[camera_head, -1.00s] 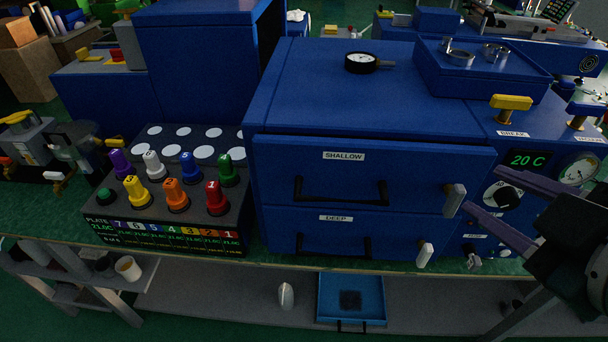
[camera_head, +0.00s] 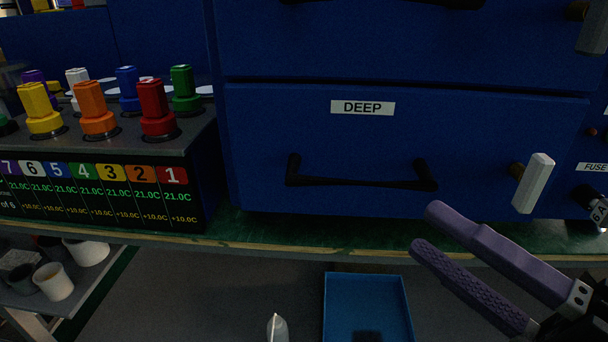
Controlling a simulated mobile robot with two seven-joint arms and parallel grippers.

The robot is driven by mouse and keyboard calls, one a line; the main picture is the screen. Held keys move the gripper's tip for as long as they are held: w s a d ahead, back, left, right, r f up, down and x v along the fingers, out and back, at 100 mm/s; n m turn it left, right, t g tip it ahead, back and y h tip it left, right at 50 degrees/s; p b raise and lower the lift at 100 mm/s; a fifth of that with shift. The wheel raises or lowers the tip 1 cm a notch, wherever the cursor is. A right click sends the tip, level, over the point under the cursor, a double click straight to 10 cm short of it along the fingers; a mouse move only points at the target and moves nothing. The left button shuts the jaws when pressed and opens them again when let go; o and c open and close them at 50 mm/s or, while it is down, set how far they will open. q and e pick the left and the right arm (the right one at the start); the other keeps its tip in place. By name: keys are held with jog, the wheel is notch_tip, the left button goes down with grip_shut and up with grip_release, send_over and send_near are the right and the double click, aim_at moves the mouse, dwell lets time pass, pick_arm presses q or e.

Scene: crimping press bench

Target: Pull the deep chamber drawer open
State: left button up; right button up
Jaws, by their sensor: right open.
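The deep chamber drawer (camera_head: 300,140) is a blue front labelled DEEP, shut in the blue cabinet. Its black bar handle (camera_head: 360,181) runs along the lower part of the front. A white latch lever (camera_head: 533,184) stands nearly upright, tilted slightly, at the drawer's right end. My right gripper (camera_head: 426,230) has two purple fingers, open and empty. It is in front of the drawer, below and to the right of the handle; I see no contact. My left gripper is not in view.
The shallow drawer (camera_head: 400,50) is above, with another white lever (camera_head: 593,28) at its right. The green bench edge (camera_head: 300,243) runs below the drawer. A blue tray (camera_head: 367,300) lies on the shelf underneath.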

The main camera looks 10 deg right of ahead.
aim_at(367, 189)
jog(key=x, duration=0.9)
jog(key=shift+w+a+r, duration=0.1)
jog(key=shift+w+a, duration=0.15)
jog(key=shift+w, duration=0.1)
grip_shut()
dwell(0.9)
